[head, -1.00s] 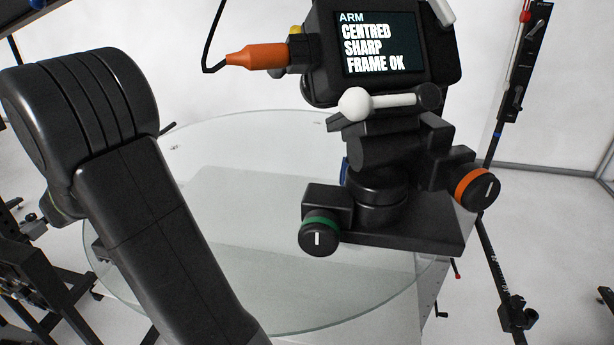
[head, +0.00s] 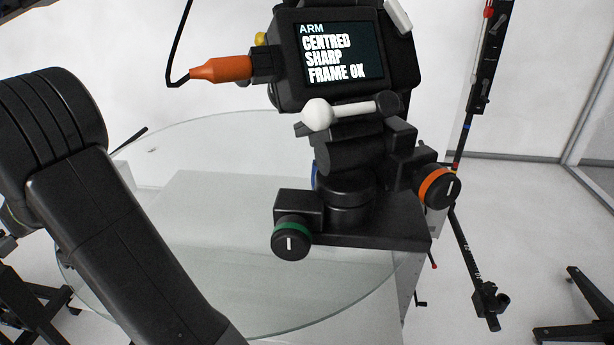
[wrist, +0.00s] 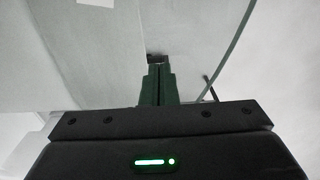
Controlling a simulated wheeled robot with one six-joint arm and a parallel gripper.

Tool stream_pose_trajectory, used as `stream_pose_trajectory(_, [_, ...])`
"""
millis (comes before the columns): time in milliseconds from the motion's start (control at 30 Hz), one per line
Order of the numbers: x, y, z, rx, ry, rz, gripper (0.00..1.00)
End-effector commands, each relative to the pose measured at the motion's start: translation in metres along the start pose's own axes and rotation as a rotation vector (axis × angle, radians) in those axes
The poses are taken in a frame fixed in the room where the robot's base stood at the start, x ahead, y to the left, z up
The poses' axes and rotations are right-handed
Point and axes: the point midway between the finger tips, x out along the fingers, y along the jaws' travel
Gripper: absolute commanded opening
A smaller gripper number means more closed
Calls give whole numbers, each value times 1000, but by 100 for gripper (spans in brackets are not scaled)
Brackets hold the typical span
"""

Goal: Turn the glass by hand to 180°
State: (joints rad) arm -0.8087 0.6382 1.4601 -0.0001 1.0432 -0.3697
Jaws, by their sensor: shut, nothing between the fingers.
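The glass (head: 230,290) is a large clear round disc lying flat in the head view, with a greenish rim. My arm crosses its left side and a camera mount hides part of its right side. In the wrist view the glass (wrist: 198,38) fills the upper middle, its curved rim running down on the right. My gripper (wrist: 158,68) shows only in the wrist view, its two dark fingers together and empty, pointing over the glass area inside the rim. I cannot tell whether the fingertips touch the glass. No angle reading is visible.
A camera on a geared mount (head: 345,205), with a lit screen (head: 338,52) and orange cable plug (head: 220,69), stands in front of the glass. A dark upright rail (head: 484,60) is at the right.

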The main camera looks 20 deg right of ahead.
Motion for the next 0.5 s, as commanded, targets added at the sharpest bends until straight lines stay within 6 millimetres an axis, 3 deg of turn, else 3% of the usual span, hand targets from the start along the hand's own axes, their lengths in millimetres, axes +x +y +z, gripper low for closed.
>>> stream_pose_trajectory(500, [1, 11, -22, 0, -4, -2, 0])
